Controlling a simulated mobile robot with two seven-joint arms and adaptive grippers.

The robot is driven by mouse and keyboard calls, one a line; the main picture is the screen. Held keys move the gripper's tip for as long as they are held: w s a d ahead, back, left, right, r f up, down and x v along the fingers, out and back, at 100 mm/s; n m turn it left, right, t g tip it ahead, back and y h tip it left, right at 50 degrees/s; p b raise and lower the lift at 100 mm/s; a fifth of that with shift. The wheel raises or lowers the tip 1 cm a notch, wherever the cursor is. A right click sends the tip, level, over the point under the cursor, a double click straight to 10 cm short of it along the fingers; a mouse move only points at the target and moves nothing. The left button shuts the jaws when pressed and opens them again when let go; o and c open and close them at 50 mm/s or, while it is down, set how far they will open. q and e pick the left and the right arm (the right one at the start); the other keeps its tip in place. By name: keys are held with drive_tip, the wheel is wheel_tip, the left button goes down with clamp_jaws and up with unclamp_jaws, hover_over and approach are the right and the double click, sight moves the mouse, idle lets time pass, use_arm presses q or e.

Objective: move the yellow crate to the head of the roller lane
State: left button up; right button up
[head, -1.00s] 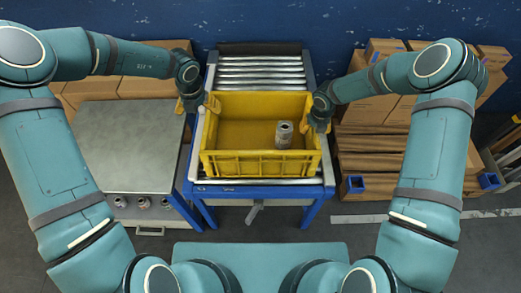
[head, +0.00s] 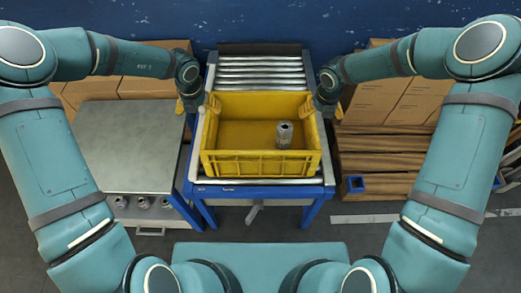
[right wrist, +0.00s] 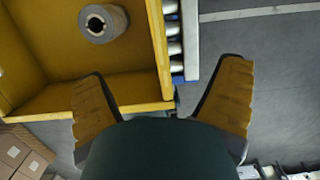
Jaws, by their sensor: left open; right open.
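The yellow crate (head: 262,168) sits on the near part of the roller lane (head: 260,71), with bare rollers behind it. It also shows in the right wrist view (right wrist: 120,75). A grey roll (head: 284,136) stands inside it, right of centre; its hollow core shows in the right wrist view (right wrist: 103,24). My left gripper (head: 197,104) is open at the crate's left wall; I cannot tell whether it touches. My right gripper (right wrist: 162,100) is open near a crate corner, one finger towards the crate's inside and one outside. It shows at the crate's right side in the head view (head: 323,106).
A grey metal cabinet (head: 125,150) stands left of the lane. Cardboard boxes (head: 395,98) and brown stacked material (head: 385,150) stand to the right. A dark bar (head: 260,48) crosses the lane's far end, before a blue wall (head: 260,20).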

drive_tip(key=shift+s+r, duration=0.15)
drive_tip(key=shift+r, duration=1.15)
